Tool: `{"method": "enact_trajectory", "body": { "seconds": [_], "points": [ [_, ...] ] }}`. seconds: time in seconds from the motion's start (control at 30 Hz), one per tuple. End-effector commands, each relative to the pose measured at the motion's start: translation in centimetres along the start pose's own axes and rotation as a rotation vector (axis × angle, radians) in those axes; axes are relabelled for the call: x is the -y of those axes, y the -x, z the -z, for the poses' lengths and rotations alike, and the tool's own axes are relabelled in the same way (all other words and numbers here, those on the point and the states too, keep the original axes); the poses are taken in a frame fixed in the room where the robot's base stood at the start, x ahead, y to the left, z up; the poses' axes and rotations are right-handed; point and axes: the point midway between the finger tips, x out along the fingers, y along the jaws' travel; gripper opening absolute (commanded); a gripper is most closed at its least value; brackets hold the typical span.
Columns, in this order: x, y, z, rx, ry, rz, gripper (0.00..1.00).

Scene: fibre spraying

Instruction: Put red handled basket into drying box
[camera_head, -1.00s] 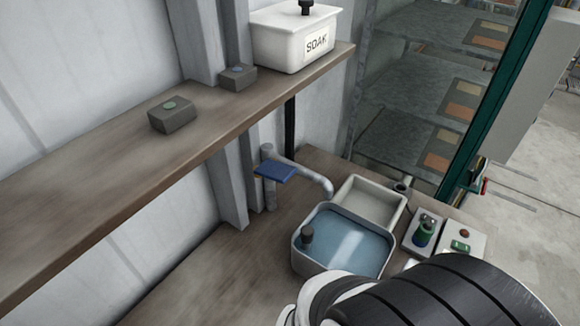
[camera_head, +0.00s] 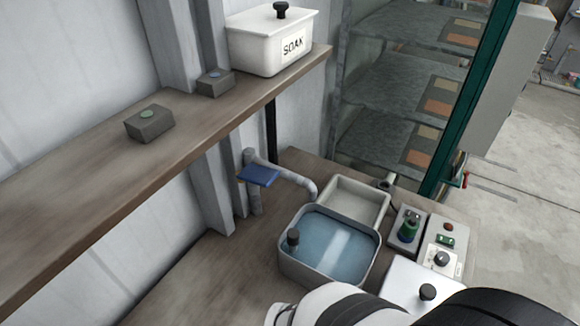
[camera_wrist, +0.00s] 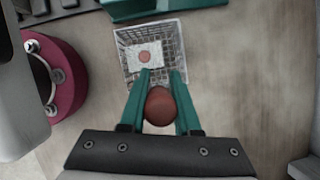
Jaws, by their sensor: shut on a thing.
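In the wrist view my gripper (camera_wrist: 160,100) has two green fingers closed around a round red handle (camera_wrist: 160,106). Beyond it is the white wire basket (camera_wrist: 128,42), with a pale square piece bearing a reddish round spot inside. The basket and handle do not show in the head view, where only my arm crosses the bottom right. A glass-fronted cabinet with a green frame (camera_head: 478,90), which looks like the drying box, stands at the upper right of the head view. It has grey shelves with coloured patches; I cannot tell whether its front is open.
A water basin (camera_head: 330,245) and a cream tray (camera_head: 357,200) sit on the wooden bench. Control boxes (camera_head: 445,245) and a white lidded box (camera_head: 412,290) are to their right. A wooden shelf (camera_head: 75,185) above holds a white SOAK box (camera_head: 272,45). A magenta reel (camera_wrist: 62,75) is left in the wrist view.

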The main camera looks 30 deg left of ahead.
Motion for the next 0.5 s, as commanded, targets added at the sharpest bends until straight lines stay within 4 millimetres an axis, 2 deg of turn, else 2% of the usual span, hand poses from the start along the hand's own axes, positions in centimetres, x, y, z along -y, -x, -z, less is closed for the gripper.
{"method": "enact_trajectory", "body": {
  "seconds": [0.1, 0.3, 0.43, 0.5],
  "points": [
    [0.2, 3.2, -1.2, -0.006, 0.004, 0.010, 0.00],
    [0.2, 6.9, -2.6, -0.003, 0.004, 0.003, 0.00],
    [0.7, 8.4, -1.9, -0.002, 0.027, -0.011, 0.00],
    [1.3, 9.4, -0.8, -0.003, 0.053, -0.021, 0.00]
  ]
}}
